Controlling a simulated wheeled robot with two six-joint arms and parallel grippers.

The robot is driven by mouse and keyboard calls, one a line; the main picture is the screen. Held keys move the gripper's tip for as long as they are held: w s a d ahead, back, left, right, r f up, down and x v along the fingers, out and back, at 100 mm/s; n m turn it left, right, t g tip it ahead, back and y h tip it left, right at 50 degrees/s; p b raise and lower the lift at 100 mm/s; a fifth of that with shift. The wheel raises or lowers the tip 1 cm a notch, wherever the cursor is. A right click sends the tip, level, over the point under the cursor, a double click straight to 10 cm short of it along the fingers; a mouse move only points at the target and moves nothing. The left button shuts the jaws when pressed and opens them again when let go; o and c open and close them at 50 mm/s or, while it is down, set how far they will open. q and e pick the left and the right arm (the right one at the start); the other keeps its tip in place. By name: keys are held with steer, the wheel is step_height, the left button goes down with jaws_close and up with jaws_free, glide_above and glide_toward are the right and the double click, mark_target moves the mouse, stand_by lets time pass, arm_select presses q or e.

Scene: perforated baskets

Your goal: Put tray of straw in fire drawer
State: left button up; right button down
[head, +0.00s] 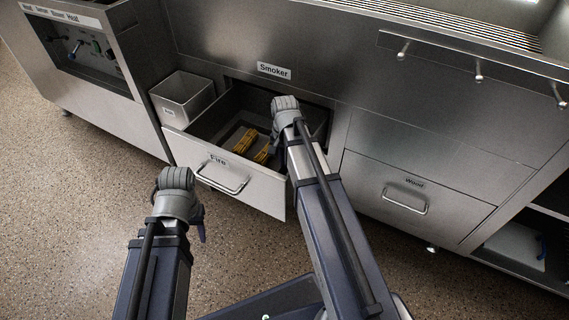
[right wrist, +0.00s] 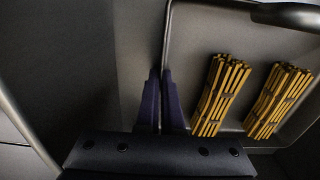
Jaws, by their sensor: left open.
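The fire drawer (head: 228,182), labelled "Fire", is pulled open under the "Smoker" label. The tray of straw (head: 234,134) is inside the drawer's outline, with two yellow straw bundles on it; whether it rests on the drawer floor is unclear. My right gripper (head: 275,143) reaches over the drawer at the tray's right side. In the right wrist view its fingers (right wrist: 161,100) are close together with the tray's rim (right wrist: 167,40) between them, and the straw bundles lie to the right. My left gripper (head: 201,226) is open and empty in front of the drawer, apart from its handle.
A grey metal bin (head: 184,98) stands at the drawer's left back corner. A closed drawer labelled "Wood" (head: 405,195) is to the right. A control panel (head: 85,50) is at the upper left, and hooks (head: 478,72) hang at the upper right. The floor in front is clear.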

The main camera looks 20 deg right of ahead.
steer(key=c, duration=1.1)
jaws_free()
steer(key=shift+r, duration=0.1)
step_height(320, 180, up, 12)
steer(key=p, duration=1.2)
